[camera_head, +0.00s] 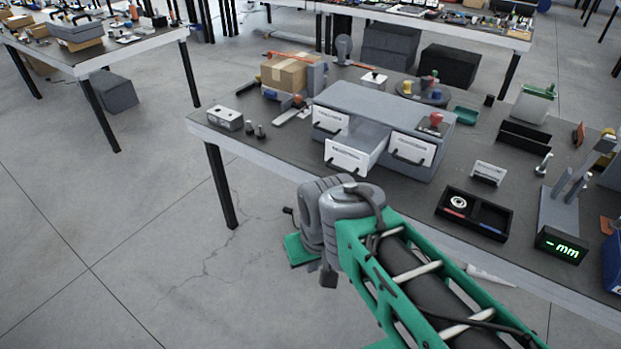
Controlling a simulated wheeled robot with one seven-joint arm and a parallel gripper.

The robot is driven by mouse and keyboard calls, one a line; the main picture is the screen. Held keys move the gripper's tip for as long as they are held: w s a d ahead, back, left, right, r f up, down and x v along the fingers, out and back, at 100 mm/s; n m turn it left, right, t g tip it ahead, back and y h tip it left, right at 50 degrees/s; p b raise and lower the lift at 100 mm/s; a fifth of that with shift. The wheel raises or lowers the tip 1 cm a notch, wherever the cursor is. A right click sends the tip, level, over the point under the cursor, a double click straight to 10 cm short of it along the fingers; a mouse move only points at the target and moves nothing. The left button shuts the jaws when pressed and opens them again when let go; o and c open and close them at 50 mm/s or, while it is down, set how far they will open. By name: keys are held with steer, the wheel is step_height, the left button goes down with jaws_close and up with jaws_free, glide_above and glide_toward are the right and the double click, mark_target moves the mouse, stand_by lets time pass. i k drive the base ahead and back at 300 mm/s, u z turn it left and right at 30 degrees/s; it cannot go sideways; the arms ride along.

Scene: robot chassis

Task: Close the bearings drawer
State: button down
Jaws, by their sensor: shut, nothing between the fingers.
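A grey drawer unit (380,118) stands on the workbench, with several white-fronted drawers side by side. The middle drawer (352,153) is pulled out toward the front edge of the bench. Its labels are too small to read, so I cannot tell by name which is the bearings drawer. The left drawer (330,121) and right drawer (411,149) look flush with the unit. My gripper (328,277) hangs below my wrist, in front of the bench edge and nearer than the open drawer. It is shut and empty, partly hidden by my wrist, and apart from the drawer.
On the workbench (265,145), a cardboard box (288,72) stands behind the unit at left. A black tray (474,213) with a ring, a small label stand (488,173) and a digital display (561,245) are at right. Open floor lies left of my arm.

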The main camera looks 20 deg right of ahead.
mark_target(352, 160)
steer(key=u, duration=1.45)
steer(key=i, duration=1.4)
steer(key=z, duration=2.1)
